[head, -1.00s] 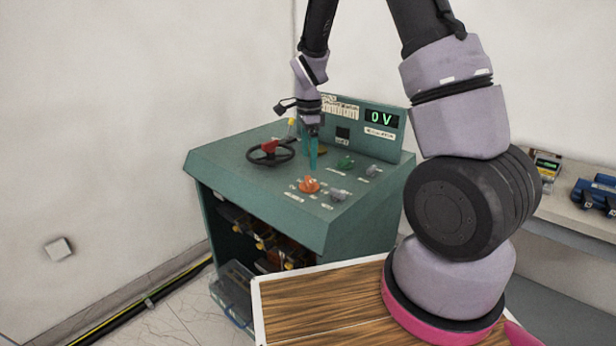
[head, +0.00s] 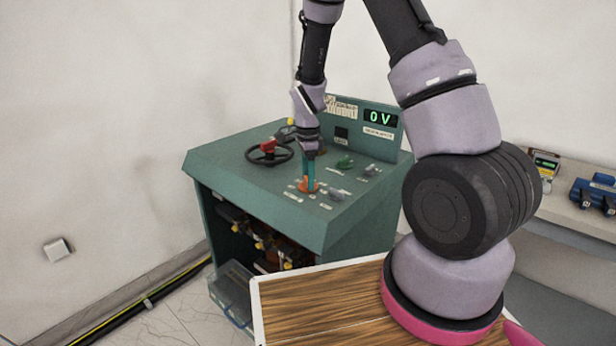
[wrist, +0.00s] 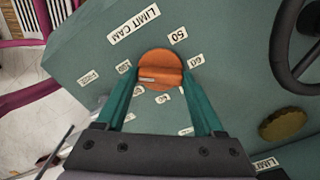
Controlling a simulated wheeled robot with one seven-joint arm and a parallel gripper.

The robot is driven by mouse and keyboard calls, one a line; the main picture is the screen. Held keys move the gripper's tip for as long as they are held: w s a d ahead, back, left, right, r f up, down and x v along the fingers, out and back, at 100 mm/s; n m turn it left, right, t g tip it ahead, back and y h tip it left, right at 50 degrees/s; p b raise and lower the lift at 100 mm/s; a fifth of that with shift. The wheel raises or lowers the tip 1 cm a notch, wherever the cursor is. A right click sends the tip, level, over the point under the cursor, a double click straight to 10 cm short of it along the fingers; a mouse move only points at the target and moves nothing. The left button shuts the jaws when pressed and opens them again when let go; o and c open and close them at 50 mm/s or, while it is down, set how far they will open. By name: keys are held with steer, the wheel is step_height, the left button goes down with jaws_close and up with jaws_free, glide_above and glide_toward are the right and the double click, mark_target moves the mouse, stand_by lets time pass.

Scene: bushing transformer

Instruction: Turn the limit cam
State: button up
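The limit cam is an orange round knob (wrist: 160,62) with a raised grip bar across it, beside a "LIMIT CAM" label (wrist: 133,27). In the head view the knob (head: 308,187) sits near the front of the green desk's sloped top. My gripper (wrist: 160,80) points down at it with its two teal fingers apart, one on each side of the knob. In the head view the fingers (head: 309,178) partly hide the knob.
The green desk (head: 230,165) also carries a black handwheel with a red hub (head: 268,148), a green knob (head: 344,162) and grey knobs (head: 337,195). Its display (head: 377,117) reads 0 V. The handwheel also shows in the wrist view (wrist: 288,50).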

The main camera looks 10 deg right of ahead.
steer(key=shift+c, duration=0.5)
